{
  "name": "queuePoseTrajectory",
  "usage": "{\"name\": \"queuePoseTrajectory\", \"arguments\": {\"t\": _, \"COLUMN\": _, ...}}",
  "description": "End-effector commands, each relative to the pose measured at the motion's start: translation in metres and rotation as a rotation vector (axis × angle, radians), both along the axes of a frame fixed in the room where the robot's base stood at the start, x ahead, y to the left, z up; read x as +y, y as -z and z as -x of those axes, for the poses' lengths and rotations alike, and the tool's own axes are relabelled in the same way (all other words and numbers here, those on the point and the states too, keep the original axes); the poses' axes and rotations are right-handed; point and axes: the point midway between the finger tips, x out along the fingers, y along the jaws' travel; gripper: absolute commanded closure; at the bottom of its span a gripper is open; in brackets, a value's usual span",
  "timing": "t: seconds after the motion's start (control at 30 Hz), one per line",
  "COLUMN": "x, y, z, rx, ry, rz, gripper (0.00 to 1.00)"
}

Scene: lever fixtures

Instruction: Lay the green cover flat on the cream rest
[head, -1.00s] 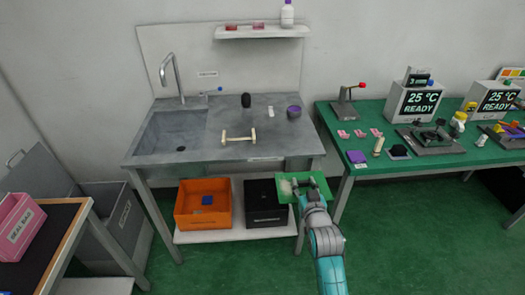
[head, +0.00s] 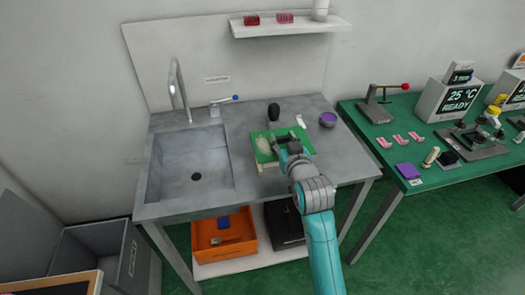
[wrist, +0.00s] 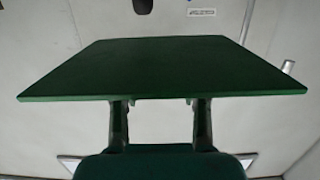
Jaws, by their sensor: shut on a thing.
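In the wrist view the cover (wrist: 160,70) spreads out ahead of my two fingers (wrist: 160,105). The cream rest on the worktop is mostly hidden under the cover; only a small pale bit (head: 262,167) shows at the near left edge. I cannot tell whether the cover touches the rest.
A black object (head: 274,112) stands just behind the cover, with a white item (head: 301,121) and a purple-topped bowl (head: 328,120) to its right. The sink (head: 195,165) lies left. The grey worktop (head: 235,115) has some clear room behind the cover.

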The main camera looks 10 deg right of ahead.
Motion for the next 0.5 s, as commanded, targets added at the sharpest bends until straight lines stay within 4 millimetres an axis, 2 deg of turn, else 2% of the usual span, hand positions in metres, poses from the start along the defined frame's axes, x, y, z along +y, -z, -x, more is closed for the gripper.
{"name": "queuePoseTrajectory", "arguments": {"t": 0.3, "x": 0.000, "y": 0.048, "z": 0.001, "rx": 0.005, "ry": 0.000, "rz": 0.000, "gripper": 0.93}}
{"name": "queuePoseTrajectory", "arguments": {"t": 0.5, "x": 0.000, "y": 0.063, "z": 0.001, "rx": 0.002, "ry": 0.000, "rz": 0.000, "gripper": 0.93}}
